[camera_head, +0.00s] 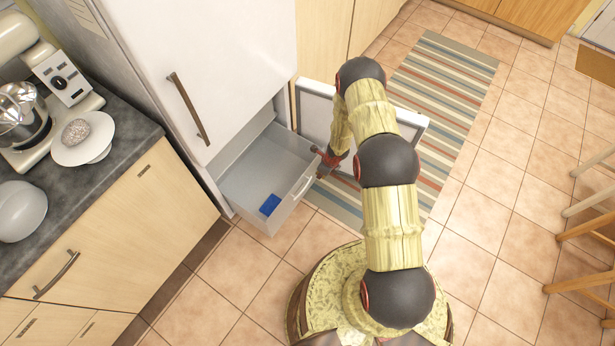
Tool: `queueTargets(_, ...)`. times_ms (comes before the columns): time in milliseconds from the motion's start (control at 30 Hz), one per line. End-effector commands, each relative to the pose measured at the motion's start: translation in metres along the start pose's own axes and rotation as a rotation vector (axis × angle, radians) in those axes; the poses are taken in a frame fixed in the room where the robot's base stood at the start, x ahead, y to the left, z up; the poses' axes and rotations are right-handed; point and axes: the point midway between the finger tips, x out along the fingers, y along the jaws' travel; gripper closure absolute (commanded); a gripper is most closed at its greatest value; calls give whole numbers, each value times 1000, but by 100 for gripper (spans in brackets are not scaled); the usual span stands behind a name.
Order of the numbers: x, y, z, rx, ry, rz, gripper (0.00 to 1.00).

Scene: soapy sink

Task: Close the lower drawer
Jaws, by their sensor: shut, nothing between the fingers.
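The lower drawer (246,178) is pulled out from the bottom of the white fridge cabinet. It is a grey-white box with a handle (304,186) on its front face. A small blue block (270,205) lies inside it near the front. My gripper (321,168) is shut and empty, by the drawer's front face close to its far end. I cannot tell whether it touches the drawer. My arm hides part of what lies behind the gripper.
A white door panel (314,104) stands open beyond the drawer, partly behind my arm. The upper fridge door (222,62) is shut. A wooden cabinet (130,225) with a dark counter stands at left. A striped rug (452,75) and tiled floor lie at right, with wooden chair legs (580,235).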

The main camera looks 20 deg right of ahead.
Motion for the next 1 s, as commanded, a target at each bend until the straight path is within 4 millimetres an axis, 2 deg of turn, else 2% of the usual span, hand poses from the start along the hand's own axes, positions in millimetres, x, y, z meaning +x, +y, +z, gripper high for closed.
queueTargets(167,22,0,1,1,-3,2,100)
queueTargets(600,102,1,0,-3,-3,3,100)
queueTargets(800,105,0,25,-5,-5,1,100)
queueTargets(1000,107,0,38,-3,-5,1,100)
